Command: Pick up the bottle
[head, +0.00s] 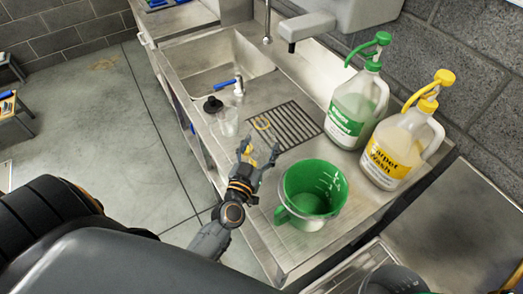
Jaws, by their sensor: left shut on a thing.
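My left gripper (260,148) is over the front of the steel counter, left of the green measuring jug. Its fingers are around a small yellow thing (251,151) that is mostly hidden, so I cannot tell what it is. A large white bottle with a green label and green pump (352,108) stands upright at the back right. A large bottle with a yellow label and yellow pump (398,150) stands beside it. My right gripper is not in view.
The green measuring jug (312,190) stands close to the right of my left gripper. The sink (213,80) is farther back, under a tap. A block wall bounds the right.

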